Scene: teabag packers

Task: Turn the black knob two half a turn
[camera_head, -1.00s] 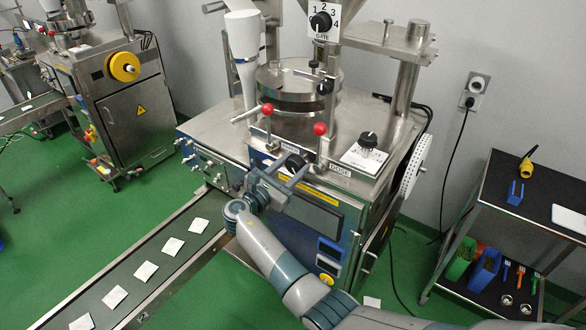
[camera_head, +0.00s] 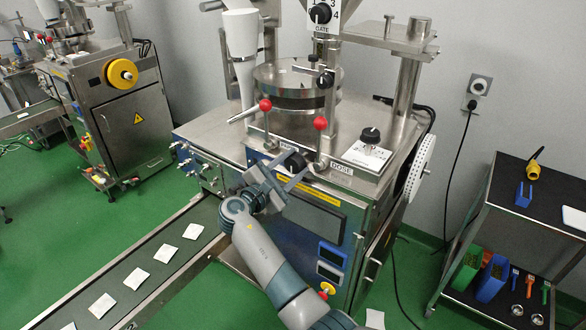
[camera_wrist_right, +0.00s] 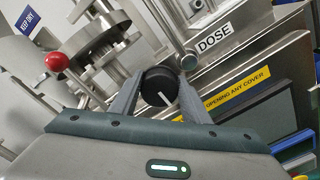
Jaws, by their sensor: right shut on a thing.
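My right gripper (camera_head: 287,174) reaches up from the bottom to the machine's front and is shut on a black knob (camera_head: 295,161) under the front ledge. In the right wrist view the black knob (camera_wrist_right: 158,86) sits between the two grey fingers (camera_wrist_right: 158,98), one on each side. Its white pointer line runs down and slightly right in that view. A second black knob (camera_head: 369,136) stands on a white dial plate on the top right of the machine. A third black knob (camera_head: 320,13) is on the GATE dial plate above. My left gripper is not in view.
Two red-ball levers (camera_head: 265,105) (camera_head: 320,124) stand close above the gripper. The DOSE label (camera_wrist_right: 214,38) and a yellow warning strip (camera_wrist_right: 238,91) are beside the knob. A conveyor (camera_head: 150,262) with white teabags runs at lower left. A black cart (camera_head: 490,212) stands right.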

